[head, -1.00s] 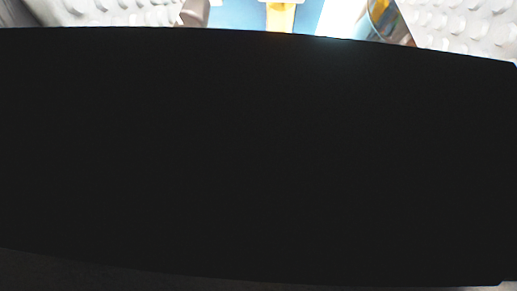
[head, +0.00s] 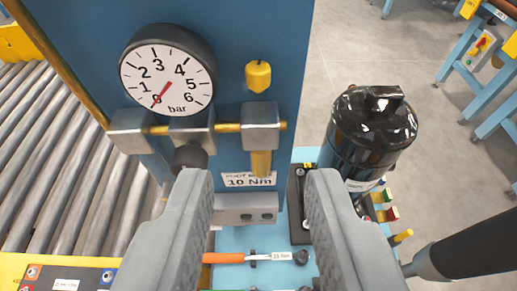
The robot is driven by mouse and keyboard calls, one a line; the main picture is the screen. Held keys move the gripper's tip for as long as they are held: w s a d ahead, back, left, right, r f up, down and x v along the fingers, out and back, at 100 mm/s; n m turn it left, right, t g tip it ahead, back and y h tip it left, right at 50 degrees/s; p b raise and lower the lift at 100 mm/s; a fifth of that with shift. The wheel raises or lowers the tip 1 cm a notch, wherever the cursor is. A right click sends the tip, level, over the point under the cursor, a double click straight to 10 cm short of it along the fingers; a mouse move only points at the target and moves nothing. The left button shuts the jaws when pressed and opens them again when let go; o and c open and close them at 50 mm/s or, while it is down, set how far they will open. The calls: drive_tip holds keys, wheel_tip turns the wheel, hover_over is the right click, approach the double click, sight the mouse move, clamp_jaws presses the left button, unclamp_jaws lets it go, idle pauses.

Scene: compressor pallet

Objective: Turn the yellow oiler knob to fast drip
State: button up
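The yellow knob (head: 258,75), with a faceted body, sits on the blue panel (head: 255,32) right of the gauge, above a grey metal block (head: 261,128). A yellow translucent piece (head: 261,163) hangs below that block. My gripper (head: 258,176) is open and empty, its two grey fingers wide apart in the lower middle. The knob shows above the fingertips, in line with the gap and untouched. No drip setting mark can be made out near the knob.
A round gauge (head: 167,75) marked bar reads about 0. A black cylinder (head: 371,130) stands at right. An orange-handled tool (head: 255,257) lies low between the fingers. A roller conveyor (head: 60,160) is at left. A label (head: 249,179) reads 10 Nm. Open floor (head: 370,60) lies upper right.

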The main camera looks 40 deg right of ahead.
drive_tip(key=w, duration=0.2)
drive_tip(key=m+h, duration=0.1)
approach(260, 75)
drive_tip(key=shift+g, duration=0.3)
drive_tip(key=x, duration=0.9)
drive_tip(key=shift+w+r, duration=0.1)
drive_tip(key=shift+w, duration=0.4)
clamp_jaws()
drive_tip(key=shift+s+d+n+t+y, duration=0.15)
drive_tip(key=shift+n+t+y, duration=0.3)
drive_tip(key=shift+n+y, duration=0.3)
drive_tip(key=shift+d+n+t+y, duration=0.1)
drive_tip(key=shift+n+t+y, duration=0.35)
drive_tip(key=shift+n+y, duration=0.25)
drive_tip(key=shift+y, duration=0.25)
